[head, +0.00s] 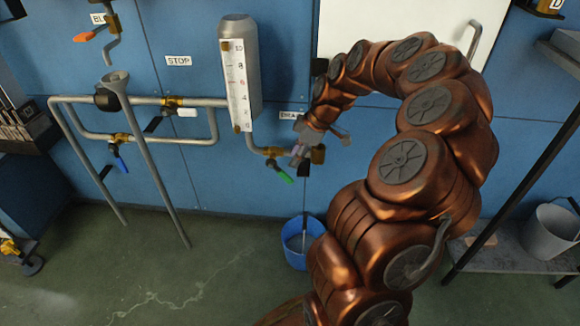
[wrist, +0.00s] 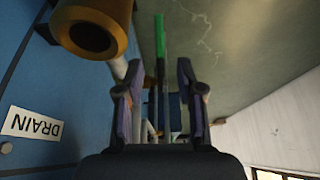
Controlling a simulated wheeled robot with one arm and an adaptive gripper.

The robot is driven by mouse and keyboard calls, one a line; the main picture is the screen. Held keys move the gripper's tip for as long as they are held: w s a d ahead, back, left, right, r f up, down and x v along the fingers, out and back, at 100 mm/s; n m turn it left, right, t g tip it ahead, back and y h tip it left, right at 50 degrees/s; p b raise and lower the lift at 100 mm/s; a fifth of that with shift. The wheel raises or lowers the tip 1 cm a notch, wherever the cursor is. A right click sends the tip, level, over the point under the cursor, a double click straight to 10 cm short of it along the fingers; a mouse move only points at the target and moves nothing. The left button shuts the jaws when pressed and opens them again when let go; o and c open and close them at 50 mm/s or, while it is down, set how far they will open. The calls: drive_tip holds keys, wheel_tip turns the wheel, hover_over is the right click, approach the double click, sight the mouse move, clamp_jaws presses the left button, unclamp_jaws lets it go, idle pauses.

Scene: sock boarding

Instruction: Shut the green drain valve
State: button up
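The green drain valve handle (head: 284,176) is on the brass valve (head: 271,151) below the grey gauge cylinder, angled down to the right. In the wrist view the green grip (wrist: 160,35) and its dark lever run between my fingers. My gripper (head: 297,157) is at the valve, its fingers partly hidden by my arm in the head view. In the wrist view my gripper (wrist: 158,68) is open, with a finger on each side of the lever and visible gaps. A brass fitting (wrist: 92,32) is close beside the left finger.
A DRAIN label (wrist: 32,123) is on the blue wall panel. A blue bucket (head: 296,257) stands on the floor below the valve. A shelf with a grey bucket (head: 551,232) is at right.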

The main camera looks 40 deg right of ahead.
drive_tip(key=shift+v, duration=1.95)
drive_tip(key=shift+c, duration=0.2)
